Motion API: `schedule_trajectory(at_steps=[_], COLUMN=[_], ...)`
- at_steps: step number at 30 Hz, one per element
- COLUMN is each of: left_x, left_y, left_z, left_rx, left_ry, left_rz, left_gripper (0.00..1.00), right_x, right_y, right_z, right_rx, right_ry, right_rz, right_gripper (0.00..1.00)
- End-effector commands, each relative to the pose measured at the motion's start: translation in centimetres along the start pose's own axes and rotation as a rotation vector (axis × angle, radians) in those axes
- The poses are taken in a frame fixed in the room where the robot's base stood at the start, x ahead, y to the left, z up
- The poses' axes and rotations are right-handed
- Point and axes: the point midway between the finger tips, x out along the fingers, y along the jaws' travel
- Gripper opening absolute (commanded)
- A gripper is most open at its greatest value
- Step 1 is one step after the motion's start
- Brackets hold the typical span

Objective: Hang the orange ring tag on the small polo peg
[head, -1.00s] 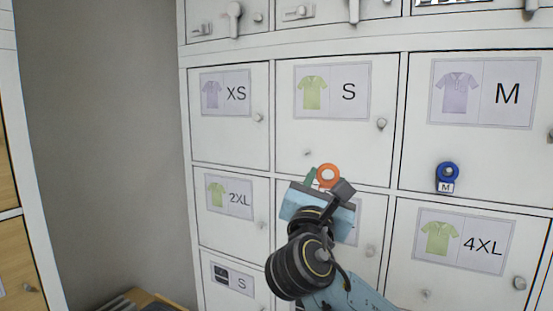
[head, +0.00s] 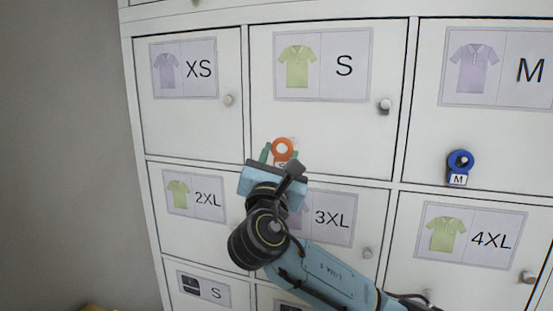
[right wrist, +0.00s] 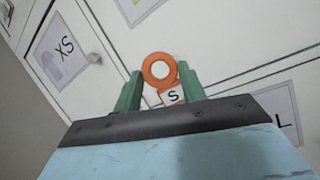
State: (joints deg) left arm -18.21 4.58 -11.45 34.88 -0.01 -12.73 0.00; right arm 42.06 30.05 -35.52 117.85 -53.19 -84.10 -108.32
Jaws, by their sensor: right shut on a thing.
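The orange ring tag (head: 274,148) is an orange ring with a small white plate marked S. It also shows in the right wrist view (right wrist: 147,70), its plate between the green fingers and the ring standing out beyond them. My right gripper (head: 280,156) is shut on the tag, in front of the lower left part of the S polo door (head: 325,140). That door has a green polo label (head: 322,64). The small polo peg is not visible; the tag and gripper cover that part of the door. Whether the ring touches anything is unclear. My left gripper is not in view.
A blue ring tag marked M (head: 460,162) hangs on the M door at right. Round knobs stick out from the S door (head: 384,106) and the XS door (head: 228,100). The 2XL, 3XL and 4XL doors lie below. A bare grey wall is at left.

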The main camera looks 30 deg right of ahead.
Motion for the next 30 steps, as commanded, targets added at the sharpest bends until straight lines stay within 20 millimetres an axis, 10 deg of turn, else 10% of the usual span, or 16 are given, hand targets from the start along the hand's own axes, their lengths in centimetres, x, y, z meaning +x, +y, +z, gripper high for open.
schedule_trajectory(at_steps=[8,30], left_x=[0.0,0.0], left_y=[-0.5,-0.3], left_z=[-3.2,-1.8], left_rx=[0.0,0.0], left_ry=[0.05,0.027], left_rz=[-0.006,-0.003], left_gripper=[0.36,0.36], right_x=[1.6,5.3], right_y=[-0.5,-1.7], right_z=[-0.6,-2.4], right_rx=[-0.001,-0.001], right_ry=[-0.002,0.001], right_rz=[-0.002,-0.001], right_gripper=[0.2,0.2])
